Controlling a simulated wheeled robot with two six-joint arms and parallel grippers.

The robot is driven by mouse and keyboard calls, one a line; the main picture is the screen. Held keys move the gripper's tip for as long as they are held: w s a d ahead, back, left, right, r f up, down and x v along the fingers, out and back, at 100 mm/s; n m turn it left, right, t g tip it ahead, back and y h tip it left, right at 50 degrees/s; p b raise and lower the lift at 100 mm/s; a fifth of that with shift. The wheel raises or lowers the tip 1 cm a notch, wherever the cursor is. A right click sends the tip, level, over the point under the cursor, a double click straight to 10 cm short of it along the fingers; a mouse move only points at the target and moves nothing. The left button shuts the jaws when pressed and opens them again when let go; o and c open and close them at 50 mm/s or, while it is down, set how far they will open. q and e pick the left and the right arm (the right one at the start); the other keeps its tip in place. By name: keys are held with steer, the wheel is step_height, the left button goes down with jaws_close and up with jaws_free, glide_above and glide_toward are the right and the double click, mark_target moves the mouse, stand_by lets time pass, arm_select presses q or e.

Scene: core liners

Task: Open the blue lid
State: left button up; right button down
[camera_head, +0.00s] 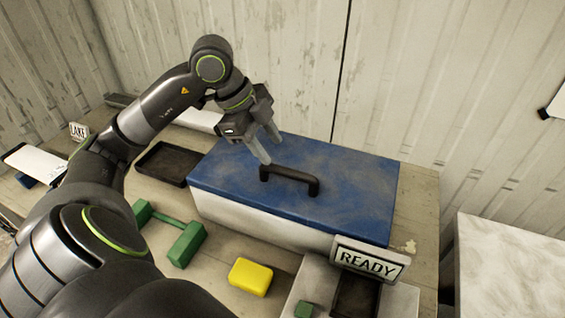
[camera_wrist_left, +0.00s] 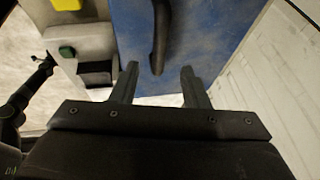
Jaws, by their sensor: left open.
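The blue lid (camera_head: 335,180) lies closed and flat on a pale box (camera_head: 245,218) on the workbench. A black bar handle (camera_head: 290,174) stands up from the lid. My left gripper (camera_head: 271,150) is open above the lid, close to the handle's left end. In the left wrist view, the blue lid (camera_wrist_left: 205,30) fills the middle. The black handle (camera_wrist_left: 160,40) lines up with the gap between my left fingertips (camera_wrist_left: 160,69). I cannot tell whether the fingers touch it. A dark arm-like shape at that view's left edge looks like my right arm and gripper (camera_wrist_left: 46,64), too small to read.
In front of the box lie a green dumbbell-shaped piece (camera_head: 186,243) and a yellow block (camera_head: 250,276). A READY sign (camera_head: 369,260) stands at the front right corner. A black tray (camera_head: 166,163) lies to the left. A pale surface (camera_head: 515,260) stands at the right.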

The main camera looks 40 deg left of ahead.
mark_target(285, 169)
arm_select(q)
steer(key=shift+x, duration=3.65)
steer(key=shift+d, duration=0.1)
jaws_close()
